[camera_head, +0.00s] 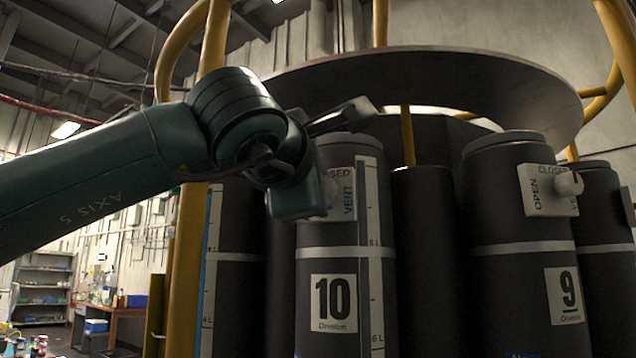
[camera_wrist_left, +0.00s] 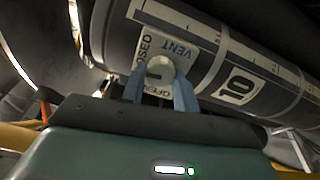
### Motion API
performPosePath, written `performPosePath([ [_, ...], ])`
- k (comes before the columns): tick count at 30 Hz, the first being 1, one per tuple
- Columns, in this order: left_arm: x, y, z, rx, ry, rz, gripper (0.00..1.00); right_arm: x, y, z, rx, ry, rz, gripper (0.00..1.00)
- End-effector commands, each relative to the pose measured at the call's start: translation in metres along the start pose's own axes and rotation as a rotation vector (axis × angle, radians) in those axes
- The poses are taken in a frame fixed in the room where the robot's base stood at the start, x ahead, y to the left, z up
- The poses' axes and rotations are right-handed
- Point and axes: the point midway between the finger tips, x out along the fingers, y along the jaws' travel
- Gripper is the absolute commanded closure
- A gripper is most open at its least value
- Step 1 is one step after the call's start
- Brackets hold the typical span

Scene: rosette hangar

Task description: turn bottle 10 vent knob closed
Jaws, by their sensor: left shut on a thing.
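Bottle 10 (camera_head: 325,275) is a dark cylinder with a white number label, standing upright in the head view. Its white vent plate (camera_head: 345,205) is partly covered by my left wrist; the letters "SED" and the word VENT show. In the left wrist view, the vent knob (camera_wrist_left: 160,66) is pale and round on the plate, which reads "OSED", VENT and OPEN. My left gripper (camera_wrist_left: 160,85) has its two blue-grey fingers on either side of the knob, shut on it. The knob's pointing direction cannot be told. My right gripper is in neither view.
Bottle 9 (camera_head: 520,285), with its own vent plate (camera_head: 545,190) and knob (camera_head: 569,184), stands to the right. Yellow frame tubes (camera_head: 184,270) and a large round disc (camera_head: 440,75) surround the bottles. Shelves and a bench (camera_head: 115,312) are far off at left.

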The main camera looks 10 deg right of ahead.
Motion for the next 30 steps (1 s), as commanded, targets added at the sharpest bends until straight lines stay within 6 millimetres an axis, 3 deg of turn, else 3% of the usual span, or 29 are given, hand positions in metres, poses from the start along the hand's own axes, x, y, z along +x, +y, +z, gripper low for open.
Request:
performPosePath([
  [9, -0.0003, 0.0006, 0.0010, 0.131, -0.003, 0.001, 0.93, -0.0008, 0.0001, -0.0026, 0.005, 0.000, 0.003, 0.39],
  [26, -0.0003, 0.0001, 0.0010, 0.162, -0.002, 0.000, 0.93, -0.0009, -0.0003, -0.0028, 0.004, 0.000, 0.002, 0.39],
  [27, -0.0003, 0.0001, 0.0010, 0.162, -0.002, 0.000, 0.68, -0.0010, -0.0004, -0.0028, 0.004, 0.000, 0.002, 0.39],
  [30, -0.0002, 0.0001, 0.0009, 0.161, -0.002, 0.000, 0.60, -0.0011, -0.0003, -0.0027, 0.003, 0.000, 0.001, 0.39],
])
